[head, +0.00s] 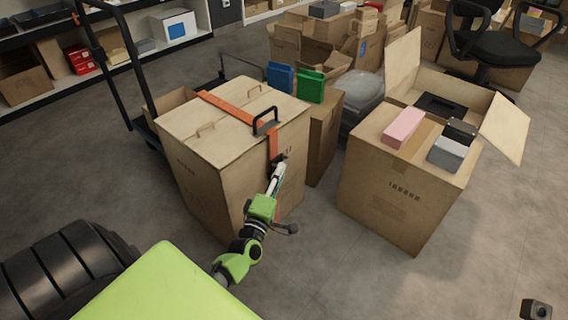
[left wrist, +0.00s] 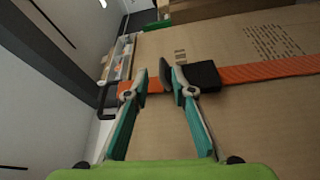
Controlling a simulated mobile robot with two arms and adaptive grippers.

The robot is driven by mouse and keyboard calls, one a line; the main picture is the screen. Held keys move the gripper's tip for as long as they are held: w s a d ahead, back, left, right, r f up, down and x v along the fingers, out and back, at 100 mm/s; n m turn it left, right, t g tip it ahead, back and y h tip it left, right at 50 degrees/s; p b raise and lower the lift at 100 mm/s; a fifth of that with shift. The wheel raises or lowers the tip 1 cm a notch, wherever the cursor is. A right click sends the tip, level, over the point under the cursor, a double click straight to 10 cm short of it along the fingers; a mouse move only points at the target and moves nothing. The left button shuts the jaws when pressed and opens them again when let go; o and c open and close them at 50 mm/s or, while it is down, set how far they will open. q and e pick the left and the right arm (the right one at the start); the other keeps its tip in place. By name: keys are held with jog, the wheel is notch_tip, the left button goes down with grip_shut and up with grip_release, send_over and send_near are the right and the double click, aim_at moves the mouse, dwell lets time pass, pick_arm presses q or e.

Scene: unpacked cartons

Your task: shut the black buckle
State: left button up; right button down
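A large closed carton (head: 215,175) has an orange strap (head: 232,108) across its top and down its front. The black buckle (left wrist: 204,74) is on the strap on the carton's front; a dark flat piece (left wrist: 166,75), seemingly its lever, sticks out beside it. In the head view the buckle is mostly hidden by my left gripper (head: 279,163). In the left wrist view the left gripper (left wrist: 160,82) has its fingers apart, the dark piece between them and the right finger beside the buckle block. I cannot tell whether they touch. My right gripper is not in view.
A black loop handle (head: 265,120) stands at the carton's top front edge. Blue (head: 280,77) and green (head: 311,86) items stand behind it. Floor between the cartons is clear.

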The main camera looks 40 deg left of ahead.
pick_arm(q)
jog(key=v, duration=0.4)
jog(key=shift+s+d, duration=0.15)
jog(key=shift+s, duration=0.25)
